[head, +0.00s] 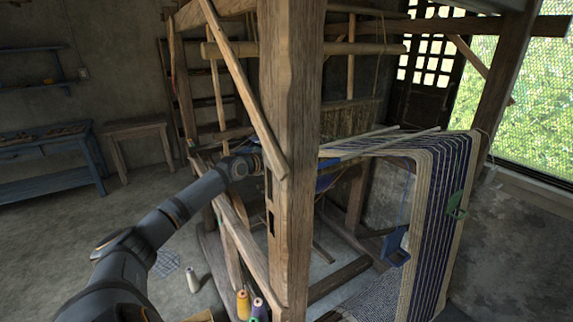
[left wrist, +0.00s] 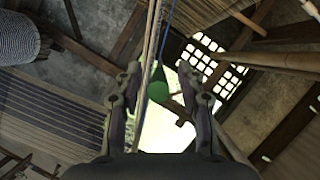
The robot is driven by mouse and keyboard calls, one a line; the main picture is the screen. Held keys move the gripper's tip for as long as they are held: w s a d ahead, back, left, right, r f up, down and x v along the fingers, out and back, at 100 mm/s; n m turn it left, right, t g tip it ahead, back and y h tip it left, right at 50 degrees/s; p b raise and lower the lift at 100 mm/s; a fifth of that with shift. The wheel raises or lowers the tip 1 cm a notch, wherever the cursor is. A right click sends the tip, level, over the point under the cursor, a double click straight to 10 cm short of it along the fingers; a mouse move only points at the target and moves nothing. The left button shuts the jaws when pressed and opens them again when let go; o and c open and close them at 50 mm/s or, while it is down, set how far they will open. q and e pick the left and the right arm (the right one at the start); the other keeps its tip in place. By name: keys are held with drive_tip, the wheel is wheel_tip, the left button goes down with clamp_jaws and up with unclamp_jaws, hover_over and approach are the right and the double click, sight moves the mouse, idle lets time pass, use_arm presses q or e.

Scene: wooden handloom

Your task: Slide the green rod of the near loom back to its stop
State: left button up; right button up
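My left gripper (left wrist: 159,75) is open in the left wrist view, with its two fingers apart. A round green end (left wrist: 158,92), likely that of the green rod, shows between the fingers; neither finger visibly touches it. In the head view my left arm reaches in from the left to the near wooden loom (head: 291,130). The loom's thick front post hides the left gripper and the rod there. My right gripper is in neither view.
Striped cloth (head: 437,215) hangs over the loom's right side, with a green piece (head: 457,205) on it. Thread cones (head: 243,304) stand low by the post. A blue bench (head: 50,165) and a wooden table (head: 137,128) stand at left. Open floor lies between.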

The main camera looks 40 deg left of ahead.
use_arm(q)
drive_tip(key=shift+w+d, duration=0.25)
drive_tip(key=shift+w, duration=0.5)
clamp_jaws()
